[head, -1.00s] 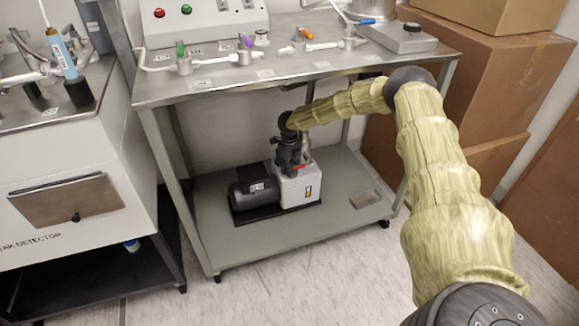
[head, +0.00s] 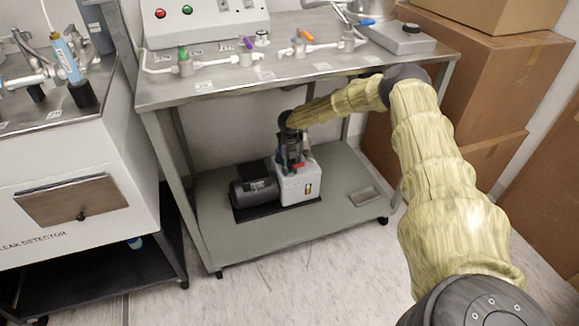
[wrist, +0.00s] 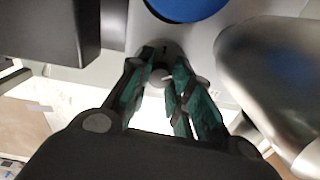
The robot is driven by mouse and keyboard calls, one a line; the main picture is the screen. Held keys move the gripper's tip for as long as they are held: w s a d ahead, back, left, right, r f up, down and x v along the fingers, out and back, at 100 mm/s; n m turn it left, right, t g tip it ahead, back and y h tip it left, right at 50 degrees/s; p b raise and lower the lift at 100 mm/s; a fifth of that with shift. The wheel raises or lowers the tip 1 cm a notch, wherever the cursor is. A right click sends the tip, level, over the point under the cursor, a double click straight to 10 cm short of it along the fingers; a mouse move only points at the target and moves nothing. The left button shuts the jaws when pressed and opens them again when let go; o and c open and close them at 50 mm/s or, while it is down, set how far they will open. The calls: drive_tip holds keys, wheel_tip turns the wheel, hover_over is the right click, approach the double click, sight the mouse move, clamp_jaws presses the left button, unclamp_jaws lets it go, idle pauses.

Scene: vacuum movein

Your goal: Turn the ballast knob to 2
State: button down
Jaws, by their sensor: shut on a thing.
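The pump (head: 300,184) stands on the lower shelf of the bench, with a black motor on its left and a light grey body on its right. My gripper (head: 292,163) points down at the top of the pump. In the wrist view my gripper (wrist: 162,92) has its green-padded fingers closed around a small grey knob (wrist: 166,74), which looks like the ballast knob. A dark mark shows near its top. The fingers hide most of the knob, and I cannot read any numbers around it.
A blue round cap (wrist: 185,6) is just beyond the fingertips, and a shiny metal cylinder (wrist: 270,70) is close on the right. A black block (wrist: 55,30) is at the left. A small tray (head: 364,196) lies on the shelf.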

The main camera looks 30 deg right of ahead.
drive_tip(key=shift+d, duration=0.1)
drive_tip(key=c, duration=1.5)
unclamp_jaws()
drive_tip(key=shift+n, duration=0.3)
